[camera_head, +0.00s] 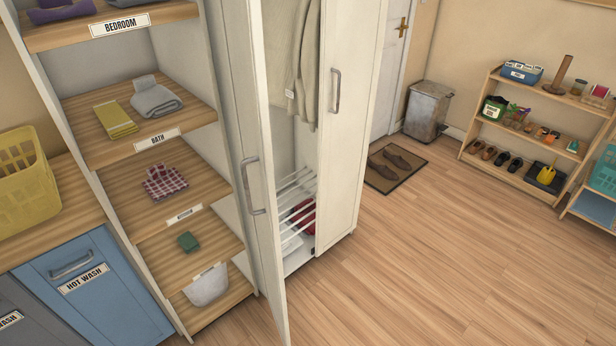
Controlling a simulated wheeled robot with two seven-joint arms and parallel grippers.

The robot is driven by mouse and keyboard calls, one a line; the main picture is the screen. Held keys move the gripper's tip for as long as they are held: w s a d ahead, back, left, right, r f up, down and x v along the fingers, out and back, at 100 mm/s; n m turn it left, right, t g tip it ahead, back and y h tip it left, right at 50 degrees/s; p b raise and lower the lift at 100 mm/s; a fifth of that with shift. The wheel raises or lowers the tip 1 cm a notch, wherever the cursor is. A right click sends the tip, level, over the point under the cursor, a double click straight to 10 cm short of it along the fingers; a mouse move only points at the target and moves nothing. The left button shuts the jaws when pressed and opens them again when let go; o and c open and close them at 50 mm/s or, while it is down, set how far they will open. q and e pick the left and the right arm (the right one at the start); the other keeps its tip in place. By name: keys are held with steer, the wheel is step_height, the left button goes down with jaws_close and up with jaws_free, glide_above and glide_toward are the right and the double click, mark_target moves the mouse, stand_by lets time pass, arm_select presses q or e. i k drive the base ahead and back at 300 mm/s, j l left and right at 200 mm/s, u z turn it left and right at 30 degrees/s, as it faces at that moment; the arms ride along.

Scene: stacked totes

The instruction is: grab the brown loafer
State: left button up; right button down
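A pair of brown slip-on shoes that look like loafers lies on a dark doormat (400,179) in front of the far door. The left shoe (381,169) sits nearer the wardrobe, and the right shoe (399,160) is just beside it. Smaller brown shoes (482,150) stand on the bottom tier of the shelf at the right; their type is too small to tell. Neither of my grippers is in view.
A wardrobe (343,120) with an open door (262,230) stands between the linen shelves and the mat. A metal bin (428,112) is behind the mat. A wooden shelf (466,158) stands at the right. The wooden floor (450,270) in front is clear.

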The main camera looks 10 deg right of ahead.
mark_target(372, 163)
steer(key=i+l+z, duration=0.25)
steer(key=l, duration=0.2)
steer(key=i+l+z, duration=0.2)
steer(key=l, duration=0.25)
steer(key=i+l+z, duration=0.2)
steer(key=i+l, duration=0.15)
steer(key=i+l+z, duration=0.15)
steer(key=i+l, duration=0.15)
steer(key=i, duration=0.3)
steer(key=i+l+z, duration=0.2)
steer(key=i, duration=0.3)
steer(key=i+l+z, duration=0.15)
steer(key=i, duration=0.35)
steer(key=i+z, duration=0.15)
steer(key=i, duration=1.45)
